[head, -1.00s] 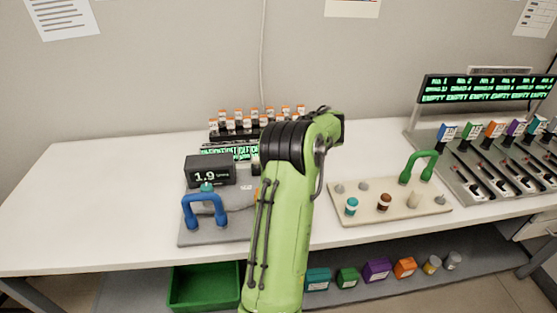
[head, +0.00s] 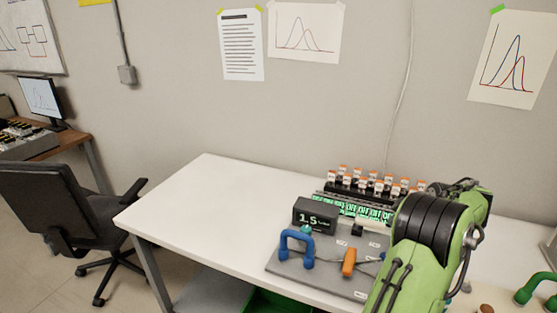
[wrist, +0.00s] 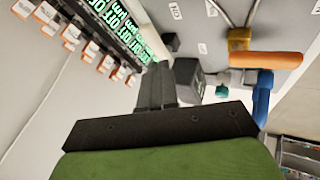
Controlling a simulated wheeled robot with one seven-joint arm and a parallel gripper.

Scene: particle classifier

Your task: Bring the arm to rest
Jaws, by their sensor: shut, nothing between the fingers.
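My green arm (head: 425,250) stands at the right of the head view, in front of the bench, with its black-ribbed elbow bent. The fingertips are not visible there. In the wrist view my gripper (wrist: 155,85) shows as dark fingers closed together, with nothing between them.
The white bench (head: 200,205) is clear on its left. A plate (head: 290,262) holds a display (head: 318,214) reading 1.5, a blue handle (head: 283,248) and an orange handle (head: 349,262). A chair (head: 60,215) is at left.

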